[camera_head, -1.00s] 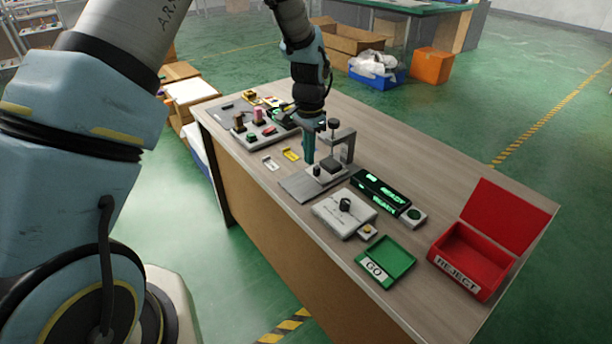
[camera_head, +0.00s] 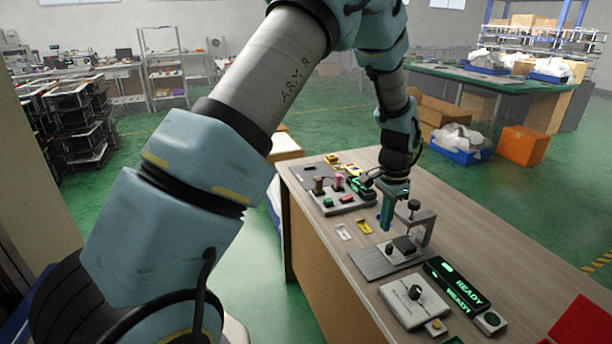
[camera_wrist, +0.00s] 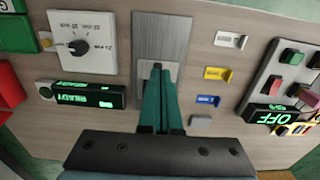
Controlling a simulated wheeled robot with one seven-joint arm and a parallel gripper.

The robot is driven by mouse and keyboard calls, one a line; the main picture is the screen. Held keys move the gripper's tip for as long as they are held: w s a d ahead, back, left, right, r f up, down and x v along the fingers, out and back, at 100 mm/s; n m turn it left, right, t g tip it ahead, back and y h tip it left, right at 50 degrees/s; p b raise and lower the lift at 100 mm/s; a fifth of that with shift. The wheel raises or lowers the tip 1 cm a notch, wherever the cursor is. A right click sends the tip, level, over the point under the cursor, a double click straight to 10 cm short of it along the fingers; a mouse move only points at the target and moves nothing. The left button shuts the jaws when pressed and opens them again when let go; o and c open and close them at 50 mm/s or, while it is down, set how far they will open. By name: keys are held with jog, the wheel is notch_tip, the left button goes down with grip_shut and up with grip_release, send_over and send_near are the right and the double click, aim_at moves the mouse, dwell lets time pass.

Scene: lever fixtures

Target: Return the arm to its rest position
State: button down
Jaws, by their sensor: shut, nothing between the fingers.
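My arm reaches over the wooden bench, bent with its wrist pointing down. My gripper (camera_head: 386,227) is shut and empty, its green fingers beside the clamp fixture (camera_head: 425,217) and over or near its grey metal plate (camera_head: 365,264). In the wrist view the gripper (camera_wrist: 157,68) shows its two fingers together in front of the metal plate (camera_wrist: 162,30). The fingers hide part of the fixture there. I cannot tell whether the fingertips touch anything.
A black display (camera_head: 455,288) shows green READY text. A white box with a dark knob (camera_head: 415,292) stands in front of it. A button panel (camera_head: 338,195) and small yellow (camera_head: 364,226) and white (camera_head: 343,231) brackets lie farther back. A red bin (camera_head: 585,322) is at the right.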

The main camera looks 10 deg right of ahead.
jog(key=w+a+r+n, duration=0.1)
jog(key=a+r+n, duration=0.3)
jog(key=a, duration=0.7)
jog(key=w+a+r+n, duration=0.2)
jog(key=a+r+n, duration=0.25)
jog(key=a, duration=0.65)
jog(key=s+a+r+n, duration=0.1)
jog(key=s+a+n, duration=0.2)
jog(key=a, duration=0.5)
jog(key=s+a+r+n+t, duration=0.1)
jog(key=s+a+r+n, duration=0.1)
jog(key=s+a, duration=0.3)
jog(key=a+n, duration=0.1)
jog(key=a, duration=0.1)
jog(key=shift+s+a+r+t, duration=0.2)
jog(key=shift+s+a+t, duration=0.1)
jog(key=shift+a, duration=0.05)
